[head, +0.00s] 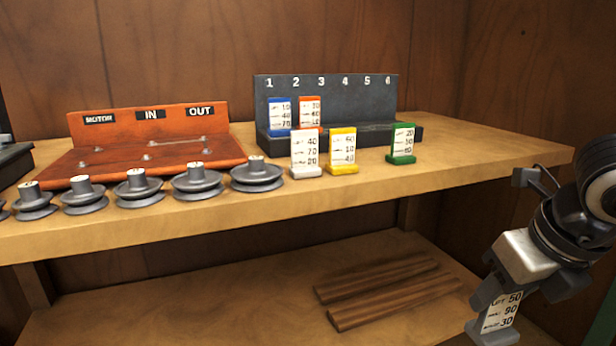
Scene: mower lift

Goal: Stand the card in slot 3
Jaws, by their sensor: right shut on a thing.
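The dark grey rack (340,97) stands on the shelf with numbers 1 to 6 along its back. A blue card (279,117) stands in slot 1 and an orange-red card (310,112) appears to stand in slot 2. No card shows in slot 3 or the slots to its right. A white card (305,153), a yellow card (343,150) and a green card (402,143) stand on the shelf before the rack. My right gripper (507,299) is shut on a grey card (498,314) reading 50, 90, 30, low at the right, below shelf height. My left gripper is out of view.
An orange-red stand (150,125) marked MOTOR, IN, OUT sits left of the rack. Several grey pulleys (257,173) line the shelf's front edge. The wooden shelf (480,150) is clear right of the green card. Brown wooden strips (390,290) lie on the lower shelf.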

